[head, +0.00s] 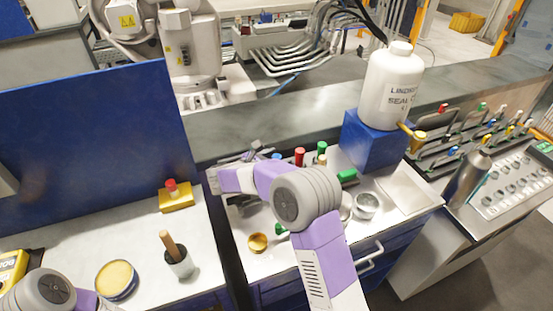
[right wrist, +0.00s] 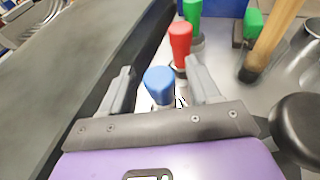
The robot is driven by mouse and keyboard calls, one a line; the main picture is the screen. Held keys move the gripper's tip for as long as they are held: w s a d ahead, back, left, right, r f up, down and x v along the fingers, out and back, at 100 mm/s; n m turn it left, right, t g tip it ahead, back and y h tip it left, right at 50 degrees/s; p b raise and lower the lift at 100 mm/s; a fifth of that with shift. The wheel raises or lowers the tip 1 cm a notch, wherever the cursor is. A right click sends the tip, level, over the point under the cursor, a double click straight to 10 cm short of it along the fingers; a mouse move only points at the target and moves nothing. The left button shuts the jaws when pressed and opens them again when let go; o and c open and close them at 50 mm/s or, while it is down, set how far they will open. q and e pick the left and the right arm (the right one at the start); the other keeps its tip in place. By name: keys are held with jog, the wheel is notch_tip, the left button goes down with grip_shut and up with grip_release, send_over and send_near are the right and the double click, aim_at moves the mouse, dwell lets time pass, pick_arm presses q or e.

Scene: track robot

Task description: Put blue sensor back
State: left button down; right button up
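The blue sensor (right wrist: 159,84) has a rounded blue cap and shows between the two grey fingers of my right gripper (right wrist: 162,92) in the right wrist view. There is a clear gap between the cap and each finger, so the gripper is open around it. The sensor's lower part is mostly hidden by the gripper's edge. In the head view the blue cap (head: 276,156) is small, just beside my right gripper (head: 256,150), over the back of the middle counter. My left gripper is out of the picture; only part of that arm shows at lower left.
A red-capped piece (right wrist: 180,42) and a green-capped one (right wrist: 193,12) stand just beyond the blue cap. A wooden handle (right wrist: 272,40) is to their right. A blue block (head: 372,140) carries a white bottle (head: 392,85). A tall blue panel (head: 95,150) stands left.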

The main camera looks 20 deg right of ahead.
jog(key=shift+r, duration=0.2)
jog(key=p+v, duration=0.3)
jog(key=v, duration=0.9)
jog(key=shift+r, duration=0.15)
